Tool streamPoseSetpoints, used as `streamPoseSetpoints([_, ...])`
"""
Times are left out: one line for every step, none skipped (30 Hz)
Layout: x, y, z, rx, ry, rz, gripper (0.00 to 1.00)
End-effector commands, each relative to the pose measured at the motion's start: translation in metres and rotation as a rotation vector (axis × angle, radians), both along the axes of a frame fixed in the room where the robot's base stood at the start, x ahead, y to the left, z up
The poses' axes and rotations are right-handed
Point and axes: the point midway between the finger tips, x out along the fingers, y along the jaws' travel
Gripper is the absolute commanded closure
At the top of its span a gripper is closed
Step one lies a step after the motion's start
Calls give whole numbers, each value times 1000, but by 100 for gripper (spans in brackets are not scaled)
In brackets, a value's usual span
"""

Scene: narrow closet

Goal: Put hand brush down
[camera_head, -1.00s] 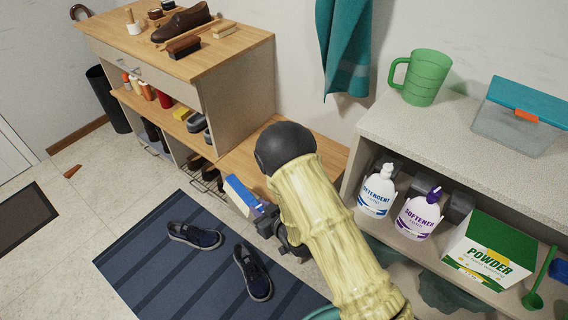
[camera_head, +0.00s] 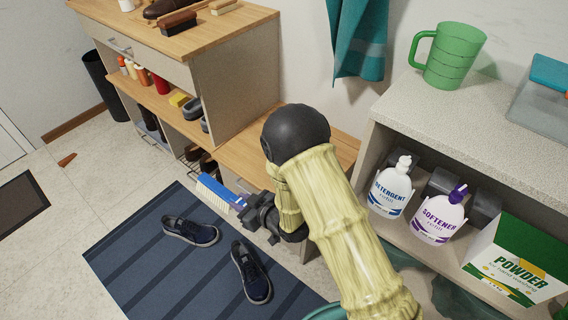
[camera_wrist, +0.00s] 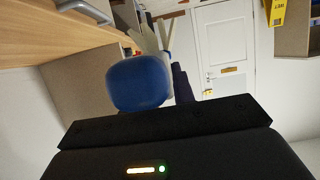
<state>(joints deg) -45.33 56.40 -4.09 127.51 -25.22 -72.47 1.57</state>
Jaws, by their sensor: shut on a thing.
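The hand brush (camera_head: 219,191) has a blue body with pale bristles along its left side. My gripper (camera_head: 249,209) is shut on its handle end and holds it out to the left, above the striped mat and in front of the low wooden bench (camera_head: 245,150). In the wrist view the blue end of the hand brush (camera_wrist: 139,84) shows just beyond the dark gripper body. The fingertips are hard to make out there. The brush looks held in the air, apart from the bench and mat.
A pair of dark shoes (camera_head: 252,272) stands on the striped mat (camera_head: 150,268). The wooden cabinet (camera_head: 225,75) with shoe-care items is at the back left. The right shelf unit (camera_head: 440,105) holds a green jug (camera_head: 449,57), a detergent bottle (camera_head: 391,188), a softener bottle (camera_head: 440,214) and a powder box (camera_head: 510,262).

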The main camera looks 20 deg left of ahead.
Motion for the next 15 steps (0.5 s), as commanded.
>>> streamPoseSetpoints([10,-5,-1,0,-3,-6,100])
streamPoseSetpoints([15,-9,-1,0,-3,-5,100])
streamPoseSetpoints([23,-12,-1,1,-4,-5,100])
streamPoseSetpoints([29,-15,-1,1,-4,-5,100])
streamPoseSetpoints([35,-19,-1,-1,-5,-6,100])
streamPoseSetpoints([42,-23,-2,0,-4,-6,100])
streamPoseSetpoints([48,-25,-2,-1,-4,-5,100])
streamPoseSetpoints([54,-29,-2,0,-3,-5,100])
streamPoseSetpoints([61,-33,-2,-1,-5,-4,100])
streamPoseSetpoints([67,-36,-2,1,-4,-5,100])
streamPoseSetpoints([73,-39,-2,-1,-4,-5,100])
streamPoseSetpoints([80,-43,-2,-1,-4,-4,100])
streamPoseSetpoints([86,-46,-2,-1,-5,-4,100])
streamPoseSetpoints([92,-49,-2,-1,-4,-4,100])
streamPoseSetpoints([100,-53,-2,0,-5,-4,100])
